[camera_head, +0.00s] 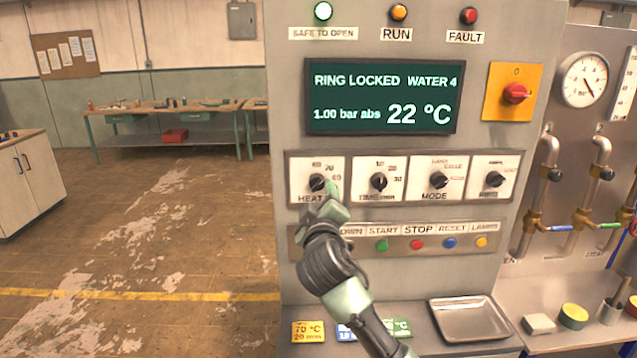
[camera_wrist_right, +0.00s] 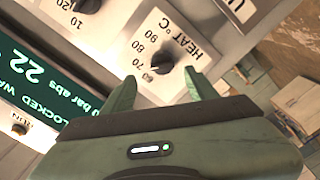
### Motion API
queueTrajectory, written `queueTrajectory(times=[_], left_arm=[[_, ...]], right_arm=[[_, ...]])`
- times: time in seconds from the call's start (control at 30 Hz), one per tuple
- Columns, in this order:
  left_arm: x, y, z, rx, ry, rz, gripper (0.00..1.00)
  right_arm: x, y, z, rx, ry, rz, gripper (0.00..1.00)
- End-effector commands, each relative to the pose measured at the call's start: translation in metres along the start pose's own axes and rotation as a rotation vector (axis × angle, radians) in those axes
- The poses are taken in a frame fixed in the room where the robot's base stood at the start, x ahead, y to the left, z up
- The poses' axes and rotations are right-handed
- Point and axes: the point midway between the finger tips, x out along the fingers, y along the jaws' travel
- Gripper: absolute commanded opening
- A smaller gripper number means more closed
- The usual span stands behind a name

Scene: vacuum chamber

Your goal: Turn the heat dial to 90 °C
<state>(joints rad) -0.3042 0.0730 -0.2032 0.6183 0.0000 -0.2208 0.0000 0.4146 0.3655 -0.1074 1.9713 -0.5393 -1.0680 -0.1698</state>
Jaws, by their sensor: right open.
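The heat dial (camera_head: 317,183) is a black knob on a white plate, leftmost in the row of dials on the grey control panel. In the wrist view the heat dial (camera_wrist_right: 163,60) shows upside down with marks 60, 70, 80 and 90; I cannot tell surely which mark its pointer faces. My right gripper (camera_head: 332,193) is just right of and below the knob in the head view, covering part of the plate. In the wrist view my right gripper (camera_wrist_right: 160,77) is open, its fingertips apart with the knob beyond the gap; no contact is clear. My left gripper is out of view.
The display (camera_head: 381,98) reads RING LOCKED, WATER 4, 1.00 bar abs, 22 °C. The time dial (camera_head: 378,181) is close on the right. Buttons (camera_head: 417,243) lie below, partly behind my arm. A metal tray (camera_head: 469,338) and a yellow 70 °C card (camera_head: 308,331) are lower.

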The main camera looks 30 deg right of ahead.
Motion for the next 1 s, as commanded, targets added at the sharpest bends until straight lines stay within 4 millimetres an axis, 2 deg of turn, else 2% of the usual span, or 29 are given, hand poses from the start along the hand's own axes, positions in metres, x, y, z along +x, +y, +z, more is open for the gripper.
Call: queueTrajectory(times=[0.2, 0.4, 0.57, 0.8, 0.87, 1.0], left_arm=[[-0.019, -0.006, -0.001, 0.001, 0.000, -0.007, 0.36], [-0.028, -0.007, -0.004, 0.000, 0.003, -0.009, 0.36], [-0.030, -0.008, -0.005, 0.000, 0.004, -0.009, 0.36], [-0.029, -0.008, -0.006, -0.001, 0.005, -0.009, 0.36], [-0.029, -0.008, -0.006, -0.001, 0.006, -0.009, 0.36], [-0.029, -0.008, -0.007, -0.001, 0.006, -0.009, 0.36]], right_arm=[[0.036, 0.002, -0.002, -0.002, -0.003, -0.002, 0.58], [0.060, 0.000, 0.000, -0.001, -0.003, -0.004, 0.58], [0.067, -0.001, 0.001, 0.000, -0.001, -0.004, 0.58], [0.068, -0.002, 0.001, 0.001, -0.001, -0.004, 0.58], [0.068, -0.002, 0.001, 0.001, -0.001, -0.004, 0.44], [0.068, -0.002, 0.001, 0.001, -0.001, -0.004, 0.05]])
